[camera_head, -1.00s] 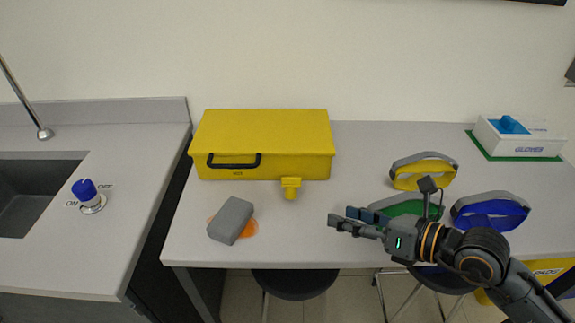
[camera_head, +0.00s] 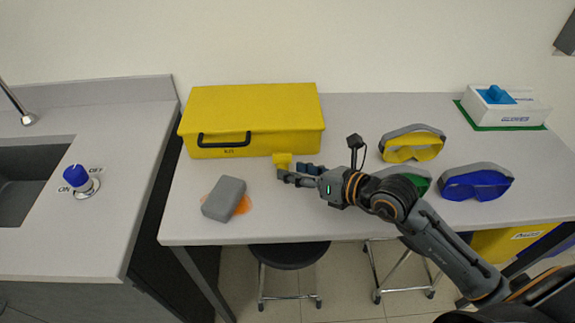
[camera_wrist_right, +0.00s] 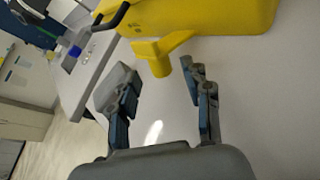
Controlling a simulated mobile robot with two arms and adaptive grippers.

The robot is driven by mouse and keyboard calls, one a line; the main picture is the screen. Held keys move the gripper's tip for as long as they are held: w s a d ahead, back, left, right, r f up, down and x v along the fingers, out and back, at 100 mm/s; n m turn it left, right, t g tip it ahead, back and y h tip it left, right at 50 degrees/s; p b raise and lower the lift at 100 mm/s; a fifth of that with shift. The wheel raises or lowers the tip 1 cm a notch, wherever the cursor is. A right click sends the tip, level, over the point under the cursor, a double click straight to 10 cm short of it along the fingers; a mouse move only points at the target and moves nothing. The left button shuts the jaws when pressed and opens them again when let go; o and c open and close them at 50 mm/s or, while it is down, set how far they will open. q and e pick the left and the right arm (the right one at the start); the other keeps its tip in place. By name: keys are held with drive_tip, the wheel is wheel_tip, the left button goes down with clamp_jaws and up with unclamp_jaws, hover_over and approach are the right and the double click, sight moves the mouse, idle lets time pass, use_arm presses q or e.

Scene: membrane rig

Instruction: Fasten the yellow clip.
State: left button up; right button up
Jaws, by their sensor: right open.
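The yellow clip (camera_head: 282,159) sticks out from the front right of the yellow box (camera_head: 252,118), which stands closed at the back of the table. In the right wrist view the clip (camera_wrist_right: 160,52) is a flat arm with a short stub hanging at its end. My right gripper (camera_head: 293,172) is open, with its fingers at the clip, partly hiding its lower part. In the right wrist view my right gripper (camera_wrist_right: 160,92) has its fingers spread, with the clip just beyond their tips and roughly between them. I cannot tell whether they touch. My left gripper is not in view.
A grey block (camera_head: 224,199) lies on an orange patch left of the gripper. Yellow goggles (camera_head: 412,146), green goggles (camera_head: 410,177) and blue goggles (camera_head: 476,183) lie to the right. A glove box (camera_head: 508,108) stands at the back right. A sink and blue-knobbed valve (camera_head: 78,180) are left.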

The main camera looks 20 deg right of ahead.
sight(287, 169)
drive_tip(key=shift+x, duration=1.6)
drive_tip(key=shift+c, duration=0.2)
clamp_jaws()
